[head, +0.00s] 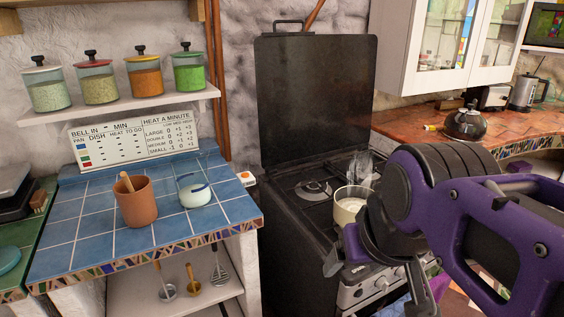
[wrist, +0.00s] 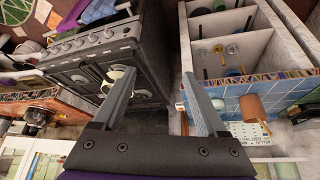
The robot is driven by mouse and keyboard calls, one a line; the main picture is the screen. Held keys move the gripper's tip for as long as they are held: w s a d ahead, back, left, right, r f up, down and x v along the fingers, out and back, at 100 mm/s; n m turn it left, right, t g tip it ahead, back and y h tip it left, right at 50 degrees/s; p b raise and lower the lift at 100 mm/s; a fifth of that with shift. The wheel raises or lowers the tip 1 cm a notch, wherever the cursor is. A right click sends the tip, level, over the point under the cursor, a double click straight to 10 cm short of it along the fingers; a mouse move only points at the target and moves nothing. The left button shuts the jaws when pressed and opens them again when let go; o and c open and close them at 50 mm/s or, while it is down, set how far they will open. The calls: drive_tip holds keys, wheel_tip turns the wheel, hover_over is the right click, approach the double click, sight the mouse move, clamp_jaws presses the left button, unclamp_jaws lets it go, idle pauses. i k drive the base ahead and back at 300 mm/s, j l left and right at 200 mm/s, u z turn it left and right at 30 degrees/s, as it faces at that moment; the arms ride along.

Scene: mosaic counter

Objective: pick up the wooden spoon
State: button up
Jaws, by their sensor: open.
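The wooden spoon (head: 127,182) stands in a terracotta pot (head: 134,205) on the blue tiled counter. Only its upper end shows above the rim; the rest is hidden inside the pot. The pot also shows in the wrist view (wrist: 252,108), at the right. My gripper (wrist: 158,75) is open, with nothing between its fingers. In the head view my arm reaches in from the right, and the gripper is in front of the stove, to the right of the pot and well apart from it.
A glass jar with white contents (head: 194,190) stands right of the pot. The black stove (head: 300,215) with raised lid bears a cream pot (head: 350,206). A shelf with several lidded jars (head: 150,108) is above the counter. The counter's front left is clear.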

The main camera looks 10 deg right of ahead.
sight(125, 175)
drive_tip(key=z, duration=0.45)
drive_tip(key=u, duration=1.6)
drive_tip(key=i+j+z, duration=0.3)
drive_tip(key=j+z, duration=0.3)
drive_tip(key=i+j, duration=0.05)
